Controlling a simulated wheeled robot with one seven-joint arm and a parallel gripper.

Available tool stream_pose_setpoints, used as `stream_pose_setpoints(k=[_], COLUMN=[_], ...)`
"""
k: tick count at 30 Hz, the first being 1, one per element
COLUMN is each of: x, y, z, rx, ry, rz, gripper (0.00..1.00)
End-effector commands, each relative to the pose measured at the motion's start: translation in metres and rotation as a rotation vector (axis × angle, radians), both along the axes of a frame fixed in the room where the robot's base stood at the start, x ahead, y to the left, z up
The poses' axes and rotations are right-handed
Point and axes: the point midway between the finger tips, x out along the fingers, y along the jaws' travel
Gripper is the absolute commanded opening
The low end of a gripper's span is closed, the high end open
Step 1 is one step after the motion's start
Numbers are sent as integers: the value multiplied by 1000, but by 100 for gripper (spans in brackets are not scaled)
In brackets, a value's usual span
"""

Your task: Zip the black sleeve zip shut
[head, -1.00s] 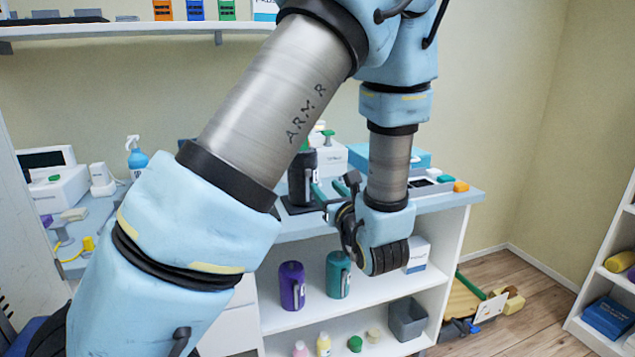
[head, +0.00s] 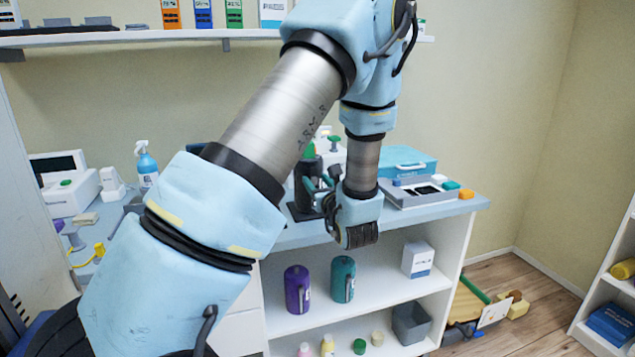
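The black sleeve (head: 301,185) stands upright on a dark base at the front of the blue-grey counter, partly hidden by my arm. A bit of green shows at its top. Its zip and pull cannot be made out. My gripper (head: 325,193) is just right of the sleeve at about its height, overlapping its right edge in the head view. Whether it touches the sleeve cannot be told. The fingers are dark and partly hidden by my wrist, so their opening does not show.
A purple sleeve (head: 297,289) and a teal sleeve (head: 343,279) stand on the shelf below. A tray with small blocks (head: 425,192) and a teal case (head: 402,161) lie on the counter's right. A spray bottle (head: 146,164) stands at left.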

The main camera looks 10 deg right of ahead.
Motion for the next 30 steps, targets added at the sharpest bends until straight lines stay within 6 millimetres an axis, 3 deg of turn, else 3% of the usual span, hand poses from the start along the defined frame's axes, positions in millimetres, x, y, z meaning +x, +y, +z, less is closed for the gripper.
stream_pose_setpoints(k=[2, 13, 30], x=[0, 0, 0], y=[0, 0, 0], z=[0, 0, 0], rx=[0, 0, 0], ry=[0, 0, 0], rz=[0, 0, 0], gripper=[42, 0, 0])
